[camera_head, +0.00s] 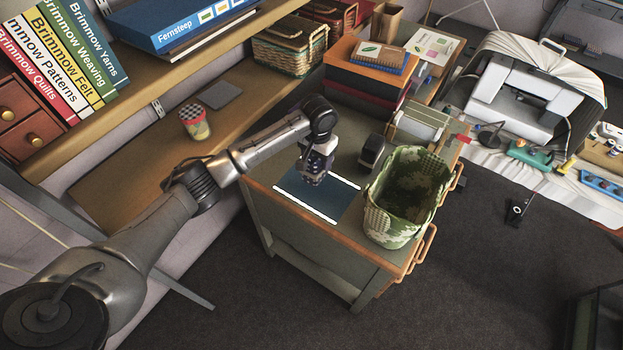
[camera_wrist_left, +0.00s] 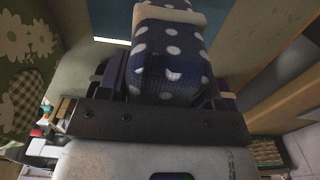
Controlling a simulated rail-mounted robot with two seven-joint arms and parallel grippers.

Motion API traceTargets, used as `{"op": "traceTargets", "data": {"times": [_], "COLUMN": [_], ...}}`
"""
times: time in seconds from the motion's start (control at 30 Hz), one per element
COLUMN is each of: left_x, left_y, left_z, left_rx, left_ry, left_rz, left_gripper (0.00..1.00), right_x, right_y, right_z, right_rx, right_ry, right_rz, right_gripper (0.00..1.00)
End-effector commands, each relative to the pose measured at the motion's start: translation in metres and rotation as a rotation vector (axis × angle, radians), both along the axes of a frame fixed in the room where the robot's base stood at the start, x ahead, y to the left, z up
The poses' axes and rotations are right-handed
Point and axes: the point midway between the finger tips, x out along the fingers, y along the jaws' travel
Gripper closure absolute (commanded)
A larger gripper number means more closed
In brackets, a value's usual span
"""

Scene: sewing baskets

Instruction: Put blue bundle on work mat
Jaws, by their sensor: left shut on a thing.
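The blue bundle (camera_wrist_left: 172,55) has white dots and a pale band around it. My left gripper (camera_head: 316,163) is shut on it, and the bundle fills the space between the fingers in the wrist view. The work mat (camera_head: 325,198) is a dark blue sheet with two white strips, lying on the grey-green cabinet top. In the head view the gripper and bundle are over the back part of the mat; whether the bundle touches it I cannot tell. A strip of the mat also shows beyond the bundle in the wrist view (camera_wrist_left: 115,18). My right gripper is not in view.
A green patterned fabric basket (camera_head: 407,200) stands right of the mat at the cabinet's edge. A small black object (camera_head: 371,151) sits behind the mat. Stacked boxes (camera_head: 366,72) stand farther back. A wooden shelf with a patterned cup (camera_head: 195,122) is to the left.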

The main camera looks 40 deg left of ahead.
Motion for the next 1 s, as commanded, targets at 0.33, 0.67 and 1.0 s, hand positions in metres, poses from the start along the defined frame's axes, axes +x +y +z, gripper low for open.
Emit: {"op": "traceTargets", "data": {"times": [0.33, 0.67, 1.0], "left_x": [0.001, 0.0, 0.0], "left_y": [0.0, 0.0, 0.0], "left_z": [-0.033, -0.065, -0.071], "left_rx": [0.0, 0.001, 0.0], "left_ry": [-0.001, 0.001, -0.002], "left_rz": [0.0, 0.002, 0.001], "left_gripper": [0.66, 0.66, 0.66], "right_x": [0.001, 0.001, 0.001], "right_y": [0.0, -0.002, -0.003], "right_z": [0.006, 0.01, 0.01], "right_rx": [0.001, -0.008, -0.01], "right_ry": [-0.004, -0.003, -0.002], "right_rz": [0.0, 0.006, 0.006], "right_gripper": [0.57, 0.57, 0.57]}}
